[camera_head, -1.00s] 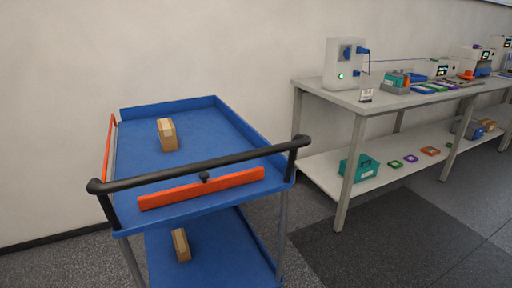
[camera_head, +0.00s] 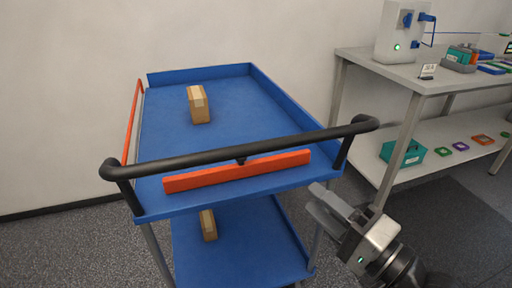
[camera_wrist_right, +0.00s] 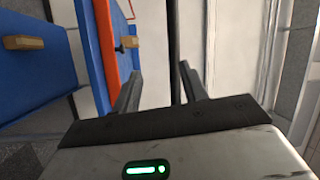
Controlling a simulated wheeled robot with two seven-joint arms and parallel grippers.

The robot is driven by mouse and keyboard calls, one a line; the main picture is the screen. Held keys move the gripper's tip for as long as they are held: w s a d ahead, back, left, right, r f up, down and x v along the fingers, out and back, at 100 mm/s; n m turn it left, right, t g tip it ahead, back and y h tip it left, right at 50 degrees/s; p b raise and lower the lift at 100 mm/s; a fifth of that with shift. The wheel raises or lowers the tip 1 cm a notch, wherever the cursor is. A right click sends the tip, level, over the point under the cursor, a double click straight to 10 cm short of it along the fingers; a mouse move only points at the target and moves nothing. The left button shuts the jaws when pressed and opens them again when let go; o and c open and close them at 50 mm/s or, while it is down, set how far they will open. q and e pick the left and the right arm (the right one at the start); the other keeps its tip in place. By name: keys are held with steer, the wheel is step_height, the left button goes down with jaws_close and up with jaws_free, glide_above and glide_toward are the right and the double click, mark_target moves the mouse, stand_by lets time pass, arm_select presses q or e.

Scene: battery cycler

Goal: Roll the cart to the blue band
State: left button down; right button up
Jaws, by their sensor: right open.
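The cart is blue with two shelves; its upper tray (camera_head: 232,98) lies ahead of me. A black handle bar (camera_head: 240,147) runs across its near side, above an orange strip (camera_head: 238,171). My right gripper (camera_head: 318,200) is open, just below and near the right end of the handle, apart from the cart's corner. In the right wrist view the handle bar (camera_wrist_right: 174,35) lines up between the open fingertips (camera_wrist_right: 160,75), with nothing held. My left gripper is not in view. No blue band on the floor shows.
A cardboard box (camera_head: 200,106) stands on the upper tray and another (camera_head: 208,226) on the lower shelf. A grey bench (camera_head: 440,78) with devices stands to the right, a teal bin (camera_head: 402,153) on its lower shelf. A wall is behind the cart.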

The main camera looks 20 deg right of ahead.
steer(key=r+m, duration=0.1)
steer(key=r, duration=0.1)
glide_toward(270, 150)
steer(key=x, duration=0.3)
steer(key=shift+y, duration=0.3)
steer(key=p+x, duration=0.2)
steer(key=x, duration=0.7)
steer(key=shift+w, duration=0.2)
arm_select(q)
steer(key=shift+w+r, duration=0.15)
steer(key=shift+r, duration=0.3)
arm_select(e)
steer(key=shift+w+a, duration=0.25)
steer(key=shift+w, duration=0.25)
jaws_close()
